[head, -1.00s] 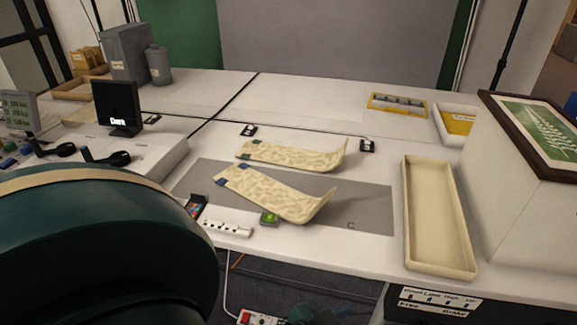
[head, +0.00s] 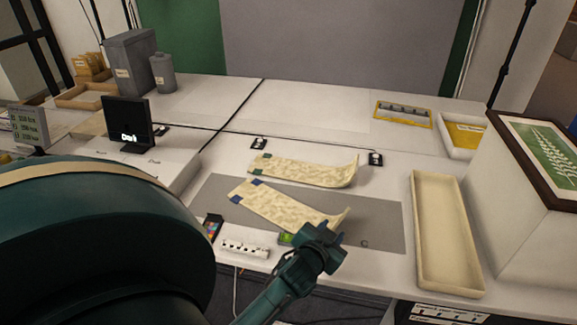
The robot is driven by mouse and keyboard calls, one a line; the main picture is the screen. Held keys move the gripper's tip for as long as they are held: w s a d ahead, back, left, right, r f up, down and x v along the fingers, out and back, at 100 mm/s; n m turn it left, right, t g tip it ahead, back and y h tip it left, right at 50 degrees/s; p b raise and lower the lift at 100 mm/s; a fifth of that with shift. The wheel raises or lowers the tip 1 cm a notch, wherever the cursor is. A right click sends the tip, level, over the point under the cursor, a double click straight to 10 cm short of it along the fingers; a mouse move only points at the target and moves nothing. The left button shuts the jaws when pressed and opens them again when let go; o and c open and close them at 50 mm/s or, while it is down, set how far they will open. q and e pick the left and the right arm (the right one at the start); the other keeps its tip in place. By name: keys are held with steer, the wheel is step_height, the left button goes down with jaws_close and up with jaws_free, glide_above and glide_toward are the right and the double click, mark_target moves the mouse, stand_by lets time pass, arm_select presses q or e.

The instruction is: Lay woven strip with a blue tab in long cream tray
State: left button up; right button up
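The woven strip with blue tabs (head: 285,206) lies on the grey mat (head: 385,218), its tabbed end at the left and its right end curled up. A second woven strip (head: 305,171), with green tabs, lies just behind it. The long cream tray (head: 424,264) stands to the right of the mat and looks empty. My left gripper (head: 328,240) is over the front edge of the mat, by the curled right end of the blue-tabbed strip, and overlaps it in view. Whether it touches the strip or how far its fingers are apart cannot be seen. My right gripper is out of view.
A framed fern picture (head: 545,150) rests on a big white block right of the tray. A white power strip (head: 245,247) and a small green-lit device (head: 286,239) sit at the mat's front edge. A black display (head: 128,122) stands at left.

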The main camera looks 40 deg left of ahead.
mark_target(338, 223)
arm_select(q)
steer(key=shift+x, duration=2.7)
steer(key=shift+r, duration=0.15)
steer(key=shift+c, duration=0.4)
steer(key=shift+d, duration=0.1)
jaws_close()
